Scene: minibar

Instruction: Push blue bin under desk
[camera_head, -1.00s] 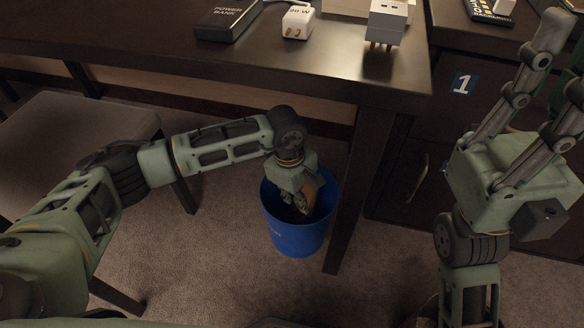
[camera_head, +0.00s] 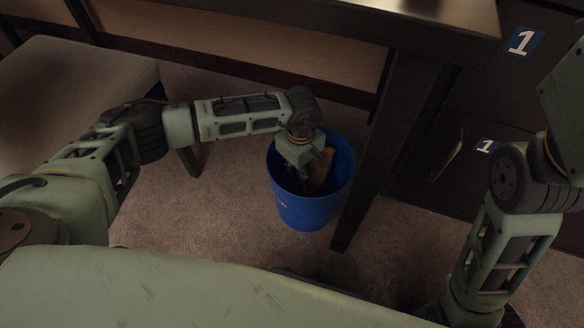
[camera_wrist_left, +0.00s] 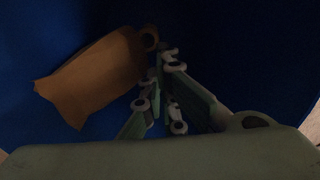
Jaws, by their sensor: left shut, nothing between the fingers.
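The blue bin (camera_head: 308,212) stands upright on the carpet beside the desk leg, at the desk's front edge. My left gripper (camera_head: 294,184) reaches down inside the bin's opening and is shut with nothing held. In the left wrist view the shut fingers (camera_wrist_left: 160,95) show against the bin's dark blue inside (camera_wrist_left: 235,45). A brown paper-like item (camera_wrist_left: 95,78) lies in the bin beside the fingers. Whether the fingers touch the bin wall cannot be told. The desk (camera_head: 400,22) is above and behind the bin. My right gripper is out of the head view; only its arm shows at the right.
The dark desk leg (camera_head: 385,150) stands just right of the bin. A drawer cabinet (camera_head: 480,100) with "1" labels is further right. A grey cushioned stool (camera_head: 75,75) stands at the left. Carpet (camera_head: 225,205) is clear left of the bin and behind it under the desk.

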